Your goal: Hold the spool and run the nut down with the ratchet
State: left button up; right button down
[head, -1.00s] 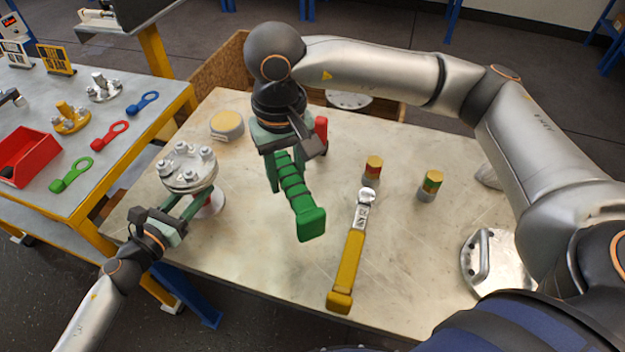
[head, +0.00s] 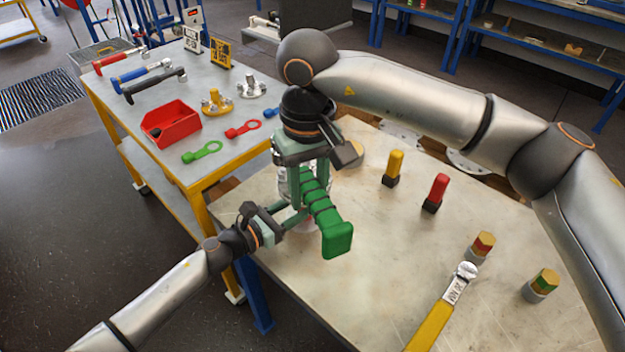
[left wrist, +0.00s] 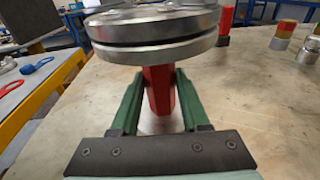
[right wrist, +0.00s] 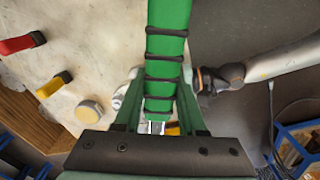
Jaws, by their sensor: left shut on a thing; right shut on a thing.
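The spool (left wrist: 150,48) shows in the left wrist view, with bolted flanges above a red middle part (left wrist: 160,92). My left gripper (head: 292,222) is shut on the spool below the flanges, with its fingers (left wrist: 152,100) on either side of the red part. In the head view the spool is mostly hidden behind my right gripper (head: 308,188). That gripper is shut on the green ratchet (head: 322,212), and its fingers (right wrist: 158,105) flank the handle in the right wrist view. The ratchet's head is mostly hidden, so I cannot tell whether it sits on a nut.
A yellow handle (head: 394,167) and a red handle (head: 436,193) stand behind. The side table (head: 235,165) at left carries a red bin (head: 172,125) and coloured wrenches.

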jog(key=shift+f, duration=0.95)
jog(key=shift+f, duration=0.2)
jog(key=shift+f, duration=1)
jog(key=a+m, duration=0.3)
jog(key=a, duration=0.1)
jog(key=s+a+m, duration=0.1)
jog(key=m, duration=0.1)
jog(key=shift+a+m, duration=0.3)
jog(key=shift+a, duration=0.1)
jog(key=shift+r, duration=0.1)
